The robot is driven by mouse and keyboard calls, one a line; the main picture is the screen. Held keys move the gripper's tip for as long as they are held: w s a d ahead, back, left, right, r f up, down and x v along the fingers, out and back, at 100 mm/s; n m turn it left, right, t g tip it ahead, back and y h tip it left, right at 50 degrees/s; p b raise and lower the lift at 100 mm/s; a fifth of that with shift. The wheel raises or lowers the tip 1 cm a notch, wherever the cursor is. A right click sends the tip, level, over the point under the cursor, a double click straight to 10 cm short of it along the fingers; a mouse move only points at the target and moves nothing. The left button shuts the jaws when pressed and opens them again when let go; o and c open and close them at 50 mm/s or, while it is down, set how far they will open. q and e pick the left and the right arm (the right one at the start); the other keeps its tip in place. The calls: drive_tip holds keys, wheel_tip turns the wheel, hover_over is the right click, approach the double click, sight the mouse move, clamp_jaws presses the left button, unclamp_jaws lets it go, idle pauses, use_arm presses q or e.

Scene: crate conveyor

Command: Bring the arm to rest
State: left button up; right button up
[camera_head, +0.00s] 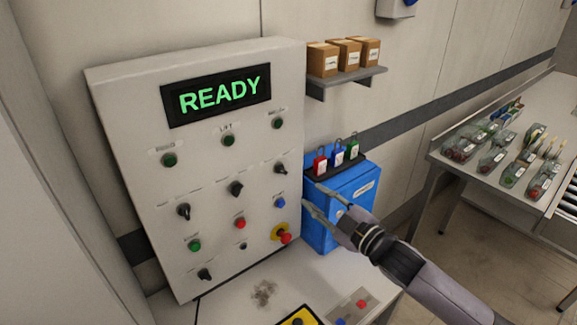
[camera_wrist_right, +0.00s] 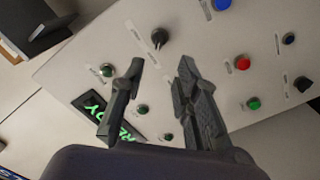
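My right gripper (camera_head: 311,198) is in front of the right edge of the grey control panel (camera_head: 130,110), with its arm coming in from the lower right. In the right wrist view its two fingers (camera_wrist_right: 160,75) are apart with nothing between them, and the panel (camera_wrist_right: 210,40) lies beyond them. A dark selector knob (camera_wrist_right: 159,38) shows just past the gap. I cannot tell whether the gripper touches the panel. The panel's display (camera_head: 217,95) reads READY in green. My left gripper is in neither view.
A blue box (camera_head: 352,190) with red, blue and green padlocks stands right of the panel, behind my right gripper. A shelf (camera_head: 345,82) with cartons hangs above. A red mushroom button (camera_head: 286,238) juts from the panel. A bench (camera_head: 475,180) with several trays stands at right.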

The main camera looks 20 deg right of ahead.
drive_tip(key=shift+f, duration=0.1)
drive_tip(key=s+a+f+m+g+h, duration=0.2)
drive_tip(key=s+f+m+g+h, duration=0.4)
drive_tip(key=s+f, duration=0.75)
drive_tip(key=s+a+f+m+g, duration=0.1)
drive_tip(key=s+f+m+g, duration=0.25)
drive_tip(key=s, duration=0.55)
drive_tip(key=s+a+f+m+g, duration=0.1)
drive_tip(key=s+f+m+g, duration=0.1)
drive_tip(key=s+f+g, duration=0.45)
wheel_tip(320, 180, down, 22)
drive_tip(key=s+t, duration=0.1)
drive_tip(key=s, duration=0.2)
drive_tip(key=s+d+f+g, duration=0.1)
drive_tip(key=s+d+f, duration=0.2)
drive_tip(key=s+f, duration=1.4)
drive_tip(key=shift+d+f+n, duration=0.15)
drive_tip(key=shift+f+n, duration=0.3)
